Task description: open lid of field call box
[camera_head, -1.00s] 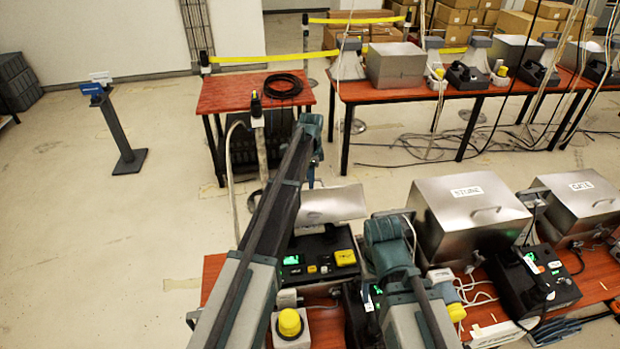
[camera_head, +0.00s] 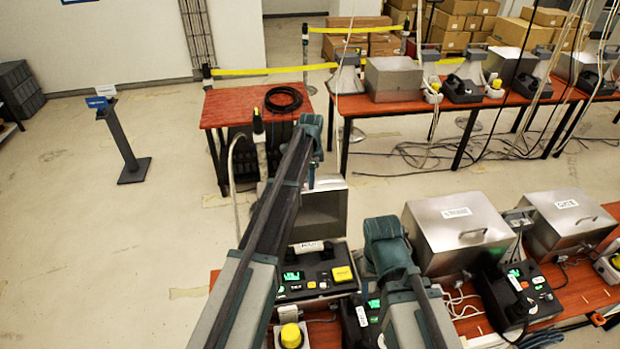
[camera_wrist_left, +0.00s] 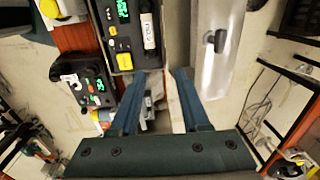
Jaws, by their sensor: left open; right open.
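The field call box in front of me has its metal lid (camera_head: 322,212) standing raised at the back. Its black panel (camera_head: 318,274) lies exposed, with green displays, a yellow button and a labelled handset. In the left wrist view the panel (camera_wrist_left: 122,62) is at upper left and the lid (camera_wrist_left: 218,60), with a dark handle, is to its right. My left gripper (camera_wrist_left: 155,74) is open and empty, its fingertips near the gap between panel and lid. The arm hides it in the head view. My right arm shows in the head view, but its gripper is hidden.
Two closed metal boxes (camera_head: 458,232) (camera_head: 566,222) stand to the right on the red table. A black phone unit (camera_head: 518,292) sits in front of them. A small red table (camera_head: 245,106) with a coiled cable is behind.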

